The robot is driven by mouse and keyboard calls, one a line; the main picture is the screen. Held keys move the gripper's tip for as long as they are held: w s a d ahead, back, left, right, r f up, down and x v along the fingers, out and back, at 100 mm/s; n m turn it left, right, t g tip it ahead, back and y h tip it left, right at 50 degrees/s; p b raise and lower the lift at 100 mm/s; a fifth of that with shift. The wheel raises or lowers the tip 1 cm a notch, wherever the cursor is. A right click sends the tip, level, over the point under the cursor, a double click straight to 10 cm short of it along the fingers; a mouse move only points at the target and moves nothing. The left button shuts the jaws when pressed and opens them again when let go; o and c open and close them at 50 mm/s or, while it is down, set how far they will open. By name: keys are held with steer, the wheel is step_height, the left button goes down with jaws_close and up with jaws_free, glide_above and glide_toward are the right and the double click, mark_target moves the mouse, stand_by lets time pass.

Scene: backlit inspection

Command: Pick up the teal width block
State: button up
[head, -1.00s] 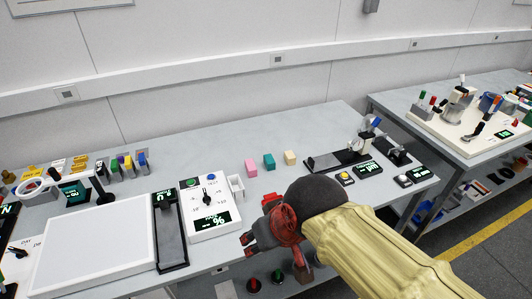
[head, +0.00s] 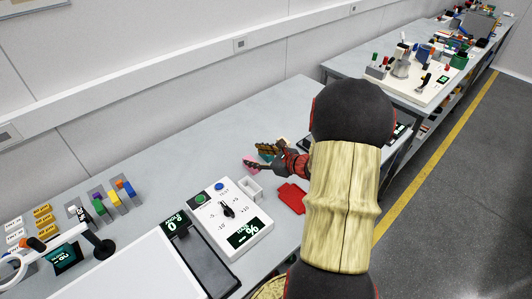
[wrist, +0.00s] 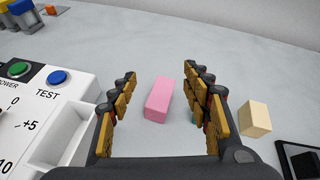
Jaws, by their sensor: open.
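The teal width block is mostly hidden in the wrist view. Only a teal sliver (wrist: 194,117) shows behind the right finger of my gripper (wrist: 160,76). My gripper is open and empty above the table. A pink block (wrist: 159,98) shows in the gap between the fingers, on the table. A cream block (wrist: 255,118) stands just outside the right finger. In the head view my gripper (head: 257,156) is among these blocks and covers much of them.
A white control box (head: 228,215) with a small open bin (head: 250,189) stands left of the gripper. A red flat piece (head: 291,198) lies nearer me. In the wrist view, a black-edged device (wrist: 300,158) is at lower right. Table behind the blocks is clear.

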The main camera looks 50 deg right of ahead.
steer(key=s+d+f+m+h, duration=0.1)
steer(key=d, duration=0.1)
steer(key=s+d+f+m+h, duration=0.1)
steer(key=d, duration=0.1)
steer(key=s+d+f+m, duration=0.1)
steer(key=d+m, duration=0.1)
steer(key=d, duration=0.1)
steer(key=shift+s+f+h, duration=0.25)
steer(key=shift+f+h, duration=0.1)
steer(key=shift+h, duration=0.05)
steer(key=shift+w+d+f, duration=0.2)
steer(key=shift+f, duration=0.05)
steer(key=x, duration=0.2)
steer(key=b+x, duration=0.1)
steer(key=x, duration=0.1)
steer(key=b+x, duration=0.1)
steer(key=x, duration=0.2)
steer(key=shift+w+d+r, duration=0.1)
steer(key=shift+d+r, duration=0.15)
steer(key=shift+r, duration=0.1)
steer(key=c, duration=0.3)
jaws_close()
